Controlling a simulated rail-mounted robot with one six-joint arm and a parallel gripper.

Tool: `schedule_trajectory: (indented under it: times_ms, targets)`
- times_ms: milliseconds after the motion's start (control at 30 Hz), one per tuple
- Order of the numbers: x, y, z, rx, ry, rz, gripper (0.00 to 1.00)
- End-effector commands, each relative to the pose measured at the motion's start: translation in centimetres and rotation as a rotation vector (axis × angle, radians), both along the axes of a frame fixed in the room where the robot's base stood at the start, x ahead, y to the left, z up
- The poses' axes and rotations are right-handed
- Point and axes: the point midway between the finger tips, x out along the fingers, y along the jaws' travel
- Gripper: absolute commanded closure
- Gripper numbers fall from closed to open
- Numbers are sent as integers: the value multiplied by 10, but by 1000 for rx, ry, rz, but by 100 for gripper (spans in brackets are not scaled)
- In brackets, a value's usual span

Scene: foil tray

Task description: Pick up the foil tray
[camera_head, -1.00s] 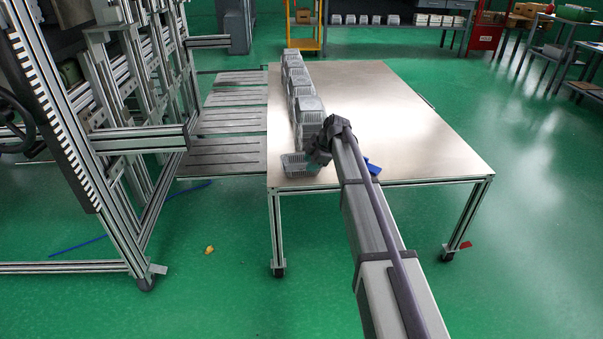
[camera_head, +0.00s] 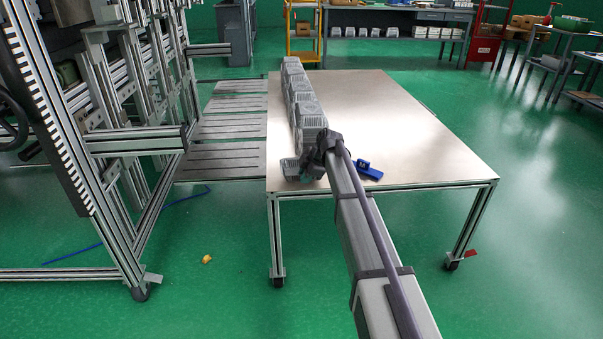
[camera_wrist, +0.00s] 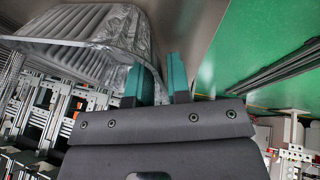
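The foil tray (camera_head: 289,169) is a small silvery ribbed container at the near left corner of the table; it looks tilted, and my gripper hides its right part. In the wrist view the shiny foil tray (camera_wrist: 95,30) fills the upper left, with its inside and crinkled rim showing. My gripper (camera_head: 312,167) is right beside it. In the wrist view its two teal fingers (camera_wrist: 160,80) stand close together, with the tray's foil edge between them. I cannot tell whether the tray still touches the table.
A row of stacked foil trays (camera_head: 301,95) runs along the left side of the table (camera_head: 390,120). A blue object (camera_head: 369,171) lies right of my gripper. A metal frame (camera_head: 140,140) stands left of the table. The table's middle and right are clear.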

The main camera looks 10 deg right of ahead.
Motion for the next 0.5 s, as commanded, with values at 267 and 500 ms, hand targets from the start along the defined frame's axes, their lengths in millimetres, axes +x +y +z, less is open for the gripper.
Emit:
schedule_trajectory:
  times_ms: [267,500]
  targets:
    - [0,0,0,0,0,0,100]
    - [0,0,0,0,0,0,100]
